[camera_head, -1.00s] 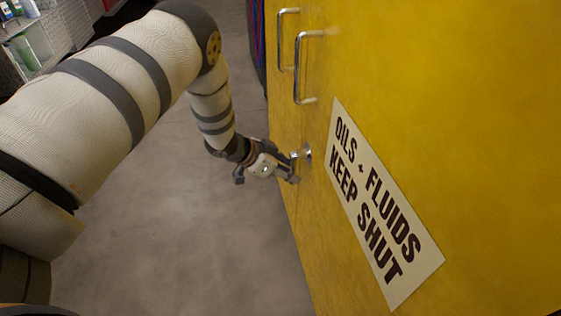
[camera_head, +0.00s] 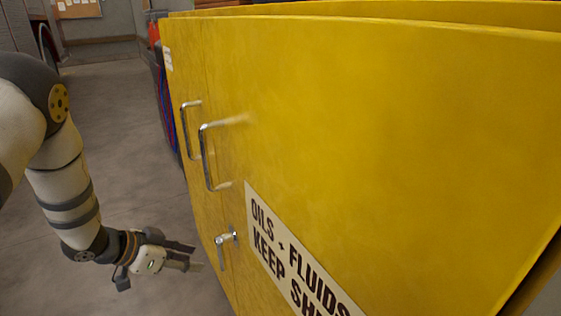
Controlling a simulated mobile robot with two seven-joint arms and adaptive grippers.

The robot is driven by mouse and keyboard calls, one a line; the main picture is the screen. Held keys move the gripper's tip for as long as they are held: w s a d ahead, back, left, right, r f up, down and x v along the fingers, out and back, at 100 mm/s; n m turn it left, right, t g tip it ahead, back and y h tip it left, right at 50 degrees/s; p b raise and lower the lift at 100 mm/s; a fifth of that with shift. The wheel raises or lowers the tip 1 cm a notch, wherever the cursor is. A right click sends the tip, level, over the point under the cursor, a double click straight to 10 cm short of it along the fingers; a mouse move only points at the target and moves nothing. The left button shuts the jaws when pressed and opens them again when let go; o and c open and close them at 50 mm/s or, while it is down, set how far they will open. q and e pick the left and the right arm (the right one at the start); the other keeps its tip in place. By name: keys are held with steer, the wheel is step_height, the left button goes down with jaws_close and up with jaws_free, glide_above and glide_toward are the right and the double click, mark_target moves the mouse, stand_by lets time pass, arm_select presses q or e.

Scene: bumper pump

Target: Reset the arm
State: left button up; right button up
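My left arm comes in from the left. My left gripper (camera_head: 196,257) is low beside the yellow cabinet's front, with its fingers pointing right toward the latch. Its fingers are apart, and nothing shows between them. The small metal latch (camera_head: 227,236) has a lever hanging down. A gap shows in the picture between the fingertips and the latch. My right gripper is not in view.
The yellow cabinet (camera_head: 370,130) fills the right side. It has two metal pull handles (camera_head: 205,158) and a sign (camera_head: 300,262), cut off below, reading "OILS + FLUIDS KEEP SH...". Grey floor (camera_head: 125,130) is clear left of the cabinet. A board (camera_head: 80,20) hangs at the back.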

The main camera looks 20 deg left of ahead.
arm_select(q)
steer(key=s+d+f+n+g+y+p, duration=0.1)
steer(key=s+d+f+n+p, duration=0.15)
steer(key=s, duration=0.25)
steer(key=s+d+f+n+g+p, duration=0.1)
steer(key=s+d+f, duration=0.1)
steer(key=s+d, duration=0.3)
steer(key=s+d+n+g+y+p, duration=0.1)
steer(key=s+g, duration=0.3)
steer(key=s, duration=1.1)
steer(key=s+d+r+n+g+y+p, duration=0.1)
steer(key=s+d+g+y+p, duration=0.1)
steer(key=s, duration=1.4)
steer(key=shift+d+r+g+p, duration=0.15)
steer(key=shift+d+g+p, duration=0.35)
steer(key=shift+d+g, duration=0.6)
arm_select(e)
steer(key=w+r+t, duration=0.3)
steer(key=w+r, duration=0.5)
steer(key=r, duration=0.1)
